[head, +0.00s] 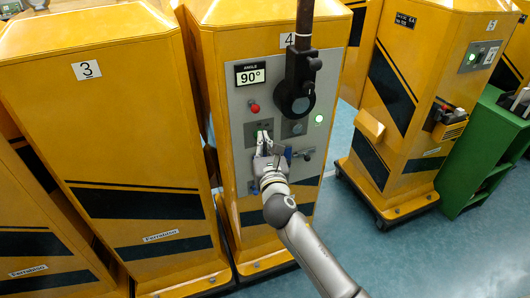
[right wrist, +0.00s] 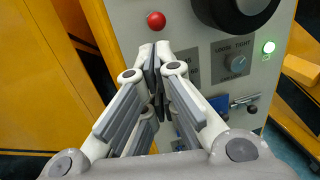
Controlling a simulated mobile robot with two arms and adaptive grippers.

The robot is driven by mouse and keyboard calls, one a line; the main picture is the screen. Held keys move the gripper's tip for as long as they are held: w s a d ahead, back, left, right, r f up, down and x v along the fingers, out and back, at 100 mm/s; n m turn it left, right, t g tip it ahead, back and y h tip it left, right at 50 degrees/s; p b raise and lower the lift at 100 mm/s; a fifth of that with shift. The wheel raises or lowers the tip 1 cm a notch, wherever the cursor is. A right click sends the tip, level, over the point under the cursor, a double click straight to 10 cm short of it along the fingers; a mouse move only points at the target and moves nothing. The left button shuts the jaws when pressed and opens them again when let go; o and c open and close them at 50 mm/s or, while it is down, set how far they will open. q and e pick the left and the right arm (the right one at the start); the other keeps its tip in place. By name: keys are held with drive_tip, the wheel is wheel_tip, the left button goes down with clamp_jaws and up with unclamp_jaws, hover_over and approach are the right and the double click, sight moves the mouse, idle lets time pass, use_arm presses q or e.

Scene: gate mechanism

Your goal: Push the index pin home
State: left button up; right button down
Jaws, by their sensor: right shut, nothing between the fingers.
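The gate cabinet number 4 has a grey control panel (head: 237,152), also in the right wrist view (right wrist: 210,88). A red round knob (head: 254,107) sticks out at its upper left, above my gripper; it also shows in the right wrist view (right wrist: 156,20). A metal bolt with a blue part (head: 303,155) lies sideways at the lower right; it shows in the right wrist view (right wrist: 243,102). I cannot tell which is the index pin. My right gripper (head: 263,132) is shut and empty at the panel, hiding the part behind its fingertips (right wrist: 155,52). My left gripper is not in view.
A dark upright boom (head: 304,40) joins a black round hub (head: 295,98) above right of my gripper. A dial (right wrist: 236,64) and a lit green lamp (head: 319,118) sit right of it. Yellow cabinet 3 (head: 130,120) stands close on the left. Blue floor (head: 350,240) is open at right.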

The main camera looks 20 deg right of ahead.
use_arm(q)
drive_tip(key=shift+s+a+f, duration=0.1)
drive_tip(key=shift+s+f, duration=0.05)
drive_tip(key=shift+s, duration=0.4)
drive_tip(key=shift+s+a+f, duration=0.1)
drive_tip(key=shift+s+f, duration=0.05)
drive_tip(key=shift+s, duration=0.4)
use_arm(e)
drive_tip(key=s, duration=0.3)
drive_tip(key=shift+s+a, duration=0.15)
drive_tip(key=shift+a, duration=0.2)
drive_tip(key=shift+r, duration=0.1)
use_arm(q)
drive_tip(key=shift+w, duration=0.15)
